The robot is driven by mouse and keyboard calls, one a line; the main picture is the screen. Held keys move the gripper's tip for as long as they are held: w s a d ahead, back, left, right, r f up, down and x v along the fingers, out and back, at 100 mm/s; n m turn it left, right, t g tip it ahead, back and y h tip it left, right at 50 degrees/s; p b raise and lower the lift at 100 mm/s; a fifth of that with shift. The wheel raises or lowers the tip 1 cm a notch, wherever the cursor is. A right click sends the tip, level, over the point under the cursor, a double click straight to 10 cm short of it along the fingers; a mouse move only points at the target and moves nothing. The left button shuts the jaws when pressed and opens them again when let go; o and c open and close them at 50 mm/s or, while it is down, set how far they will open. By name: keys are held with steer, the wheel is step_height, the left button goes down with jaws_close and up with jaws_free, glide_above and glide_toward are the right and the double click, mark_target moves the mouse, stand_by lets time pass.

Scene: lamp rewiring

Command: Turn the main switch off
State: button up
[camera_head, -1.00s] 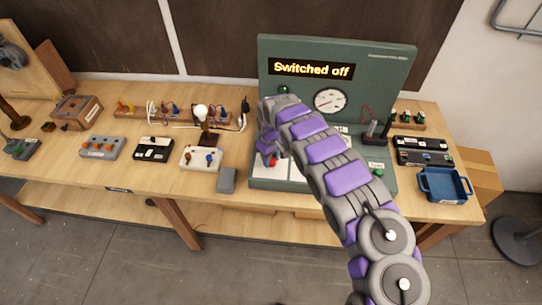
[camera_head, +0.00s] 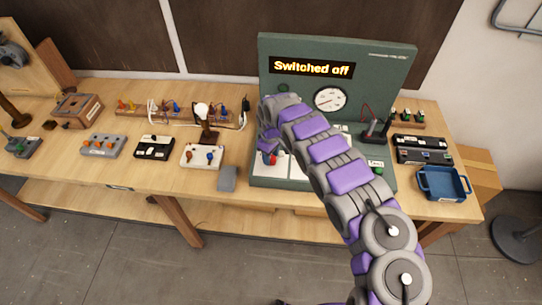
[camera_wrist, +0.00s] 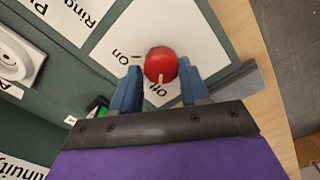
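The main switch is a round red knob (camera_wrist: 161,65) on a white plate marked "On" and "Off" in the wrist view. Its white pointer mark is on the side of the "Off" label. In the head view the green panel (camera_head: 390,80) has a display (camera_head: 311,68) that reads "Switched off". My gripper (camera_wrist: 159,72) has its two blue fingers apart, one on each side of the knob. A gap shows at the left finger; whether the right finger touches the knob is unclear. In the head view my arm partly hides the panel's lower part.
A round dial (camera_head: 330,99) is on the upright panel. A grey block (camera_head: 227,179) lies just left of the panel base. A blue tray (camera_head: 443,184) stands at the right table edge. Several switch boards and a bulb (camera_head: 202,110) stand to the left.

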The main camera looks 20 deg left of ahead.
steer(key=o, duration=0.4)
steer(key=shift+f, duration=0.1)
steer(key=shift+c, duration=0.2)
step_height(320, 180, up, 17)
stand_by(0.6)
